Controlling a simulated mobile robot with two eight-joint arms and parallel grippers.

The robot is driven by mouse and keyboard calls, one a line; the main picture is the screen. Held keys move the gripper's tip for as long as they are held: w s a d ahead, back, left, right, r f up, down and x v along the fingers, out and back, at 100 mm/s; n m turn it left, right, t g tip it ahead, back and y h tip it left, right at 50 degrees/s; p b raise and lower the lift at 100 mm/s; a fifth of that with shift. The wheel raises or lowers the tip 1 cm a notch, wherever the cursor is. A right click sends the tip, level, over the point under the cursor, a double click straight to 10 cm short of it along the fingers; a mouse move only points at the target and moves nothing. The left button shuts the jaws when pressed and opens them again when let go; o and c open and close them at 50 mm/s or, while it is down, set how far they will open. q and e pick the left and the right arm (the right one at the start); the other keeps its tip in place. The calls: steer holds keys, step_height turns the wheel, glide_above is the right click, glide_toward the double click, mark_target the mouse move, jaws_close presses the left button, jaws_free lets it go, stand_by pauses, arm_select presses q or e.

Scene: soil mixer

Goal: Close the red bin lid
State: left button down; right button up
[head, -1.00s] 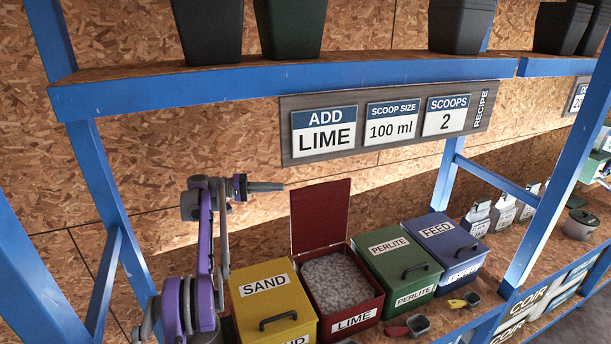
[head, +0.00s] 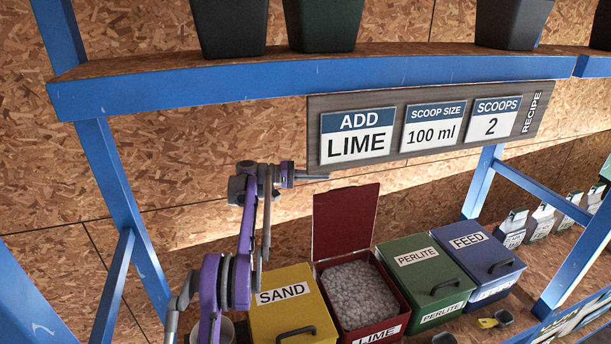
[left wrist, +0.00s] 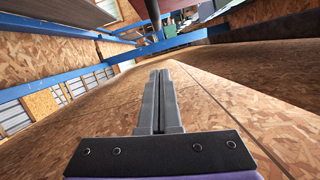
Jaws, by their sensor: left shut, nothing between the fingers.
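The red bin (head: 388,329) labelled LIME stands open on the lower shelf, filled with pale grey granules (head: 360,294). Its red lid (head: 345,222) stands upright at the back of the bin. My left gripper (head: 318,177) is shut and empty. In the head view it appears level with the lid's upper edge, near its top left corner; I cannot tell how far apart they are in depth. In the left wrist view the shut fingers (left wrist: 157,98) point forward with nothing between them. My right gripper is not in view.
A yellow SAND bin (head: 280,309) is left of the red bin; a green PERLITE bin (head: 418,258) and a blue FEED bin (head: 470,240) are right, all lidded. A recipe board (head: 400,129) hangs above, under the blue upper shelf edge (head: 330,78). Scoops (head: 500,319) lie in front.

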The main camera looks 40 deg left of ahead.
arm_select(q)
steer(key=d, duration=0.3)
steer(key=d+f, duration=0.1)
steer(key=d, duration=0.1)
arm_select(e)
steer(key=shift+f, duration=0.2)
arm_select(q)
steer(key=shift+d+r, duration=0.1)
